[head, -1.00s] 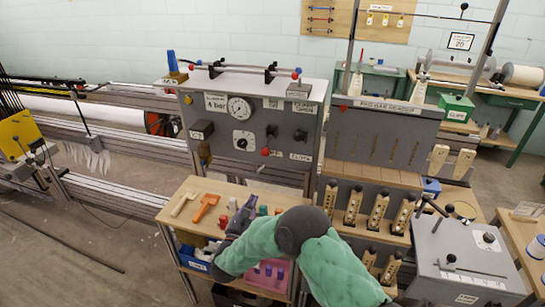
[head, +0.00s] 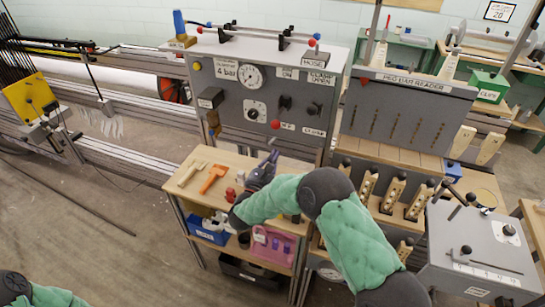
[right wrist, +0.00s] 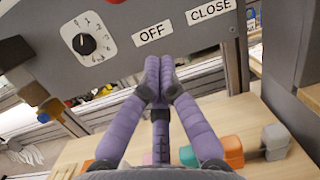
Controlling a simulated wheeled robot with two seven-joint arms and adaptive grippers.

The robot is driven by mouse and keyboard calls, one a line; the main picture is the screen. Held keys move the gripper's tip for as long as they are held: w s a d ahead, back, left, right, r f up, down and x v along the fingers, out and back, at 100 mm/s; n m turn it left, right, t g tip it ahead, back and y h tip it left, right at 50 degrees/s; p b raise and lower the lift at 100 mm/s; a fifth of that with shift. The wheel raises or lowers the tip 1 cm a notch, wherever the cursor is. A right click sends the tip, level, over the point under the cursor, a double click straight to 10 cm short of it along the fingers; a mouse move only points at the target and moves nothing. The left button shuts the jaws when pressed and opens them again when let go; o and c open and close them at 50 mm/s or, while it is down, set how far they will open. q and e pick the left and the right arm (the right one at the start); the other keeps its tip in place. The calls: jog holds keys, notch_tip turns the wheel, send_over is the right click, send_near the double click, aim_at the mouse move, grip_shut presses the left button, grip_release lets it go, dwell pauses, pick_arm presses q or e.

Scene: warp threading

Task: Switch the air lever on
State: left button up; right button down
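The air lever appears to be the red-ball handle (head: 276,124) low on the grey panel (head: 232,112), beside the OFF label (head: 288,127). Its shaft is hard to make out. In the right wrist view, the OFF label (right wrist: 153,33) is just above my fingers, and a bit of red shows at the top edge. My right gripper (head: 271,160) is in front of and below the handle. In the right wrist view, its purple fingers (right wrist: 158,66) are together with nothing seen between them. My left gripper is out of view; only part of that arm shows at bottom left.
A wooden shelf (head: 188,193) below the panel holds an orange tool (head: 213,178) and coloured pieces. A pressure gauge (head: 250,78) and dial (head: 256,109) sit left of the handle. The peg bar reader (head: 408,110) stands close on the right.

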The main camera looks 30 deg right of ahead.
aim_at(280, 114)
jog(key=w+d+r+b, duration=0.2)
jog(key=w+d+r, duration=0.1)
jog(key=r, duration=0.1)
jog(key=shift+w+d+r, duration=0.25)
jog(key=shift+d+r, duration=0.1)
jog(key=shift+r, duration=0.1)
dwell(0.4)
jog(key=shift+s+a+r+g+y+p, duration=0.2)
jog(key=shift+r+g+y+p, duration=0.15)
jog(key=shift+y+p, duration=0.3)
jog(key=shift+a+r+g+y+p, duration=0.1)
jog(key=shift+r+g+y+p, duration=0.1)
jog(key=shift+g+y+p, duration=0.2)
